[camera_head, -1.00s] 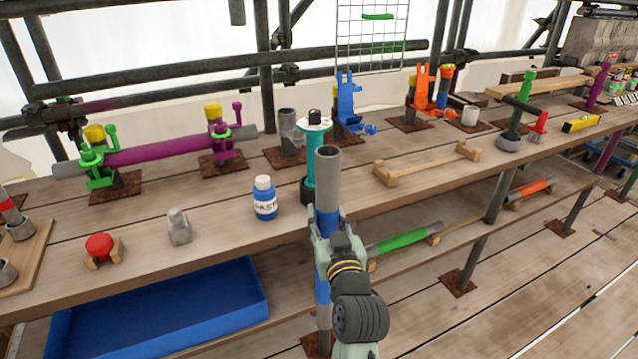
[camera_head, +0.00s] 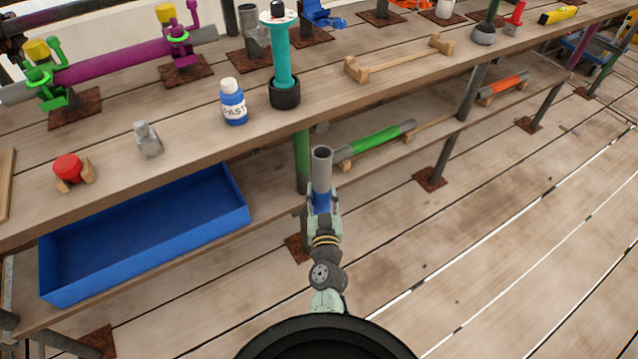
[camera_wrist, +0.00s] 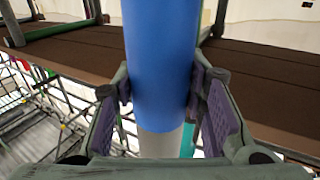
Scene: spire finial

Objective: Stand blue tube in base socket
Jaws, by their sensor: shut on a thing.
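The blue tube (camera_head: 321,199), grey at its upper end, stands about upright in my gripper (camera_head: 323,212), in front of the bench's front edge. In the wrist view the two pads of my gripper (camera_wrist: 163,95) press on either side of the tube's blue band (camera_wrist: 160,60), with a grey part below it. The tube's lower end is hidden in both views. A grey upright stub (camera_head: 249,22) on a rusty plate stands at the back of the bench; I cannot tell whether it is the base socket.
A teal post on a black foot (camera_head: 283,65) and a blue-and-white bottle (camera_head: 233,102) stand near the bench's front edge. A wooden cradle (camera_head: 400,60) lies to the right. A blue tray (camera_head: 145,235) and green tube (camera_head: 377,139) are on the lower shelf. Open floor lies right.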

